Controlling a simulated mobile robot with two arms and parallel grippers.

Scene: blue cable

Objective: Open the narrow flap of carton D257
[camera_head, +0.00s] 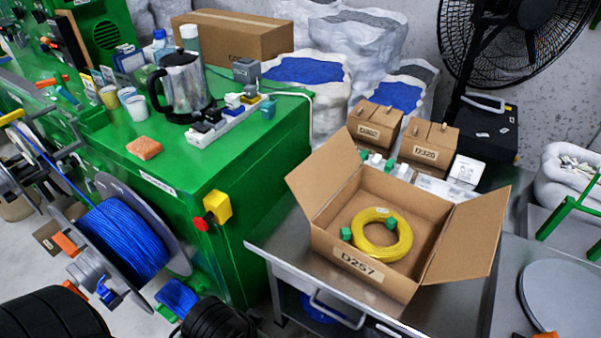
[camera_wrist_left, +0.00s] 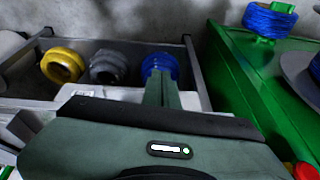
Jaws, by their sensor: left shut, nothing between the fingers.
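Carton D257 (camera_head: 330,245) stands open-topped on the metal table in the head view. Its left flap (camera_head: 325,172) sticks up and outward, and its right flap (camera_head: 472,235) is spread out to the right. No flap covers the opening. A yellow cable coil (camera_head: 382,250) lies inside with green blocks on and beside it. My left gripper (camera_wrist_left: 160,88) shows in the left wrist view, shut and empty, its fingers in front of a blue coil. It is away from the carton, which that view does not show. My right gripper is in neither view.
Two small closed cartons (camera_head: 428,143) and white boxes stand behind D257. A green cabinet (camera_head: 250,150) with a kettle (camera_head: 182,88) is to the left. In the wrist view, a grey-walled bin (camera_wrist_left: 120,45) holds yellow (camera_wrist_left: 62,64), grey and blue coils.

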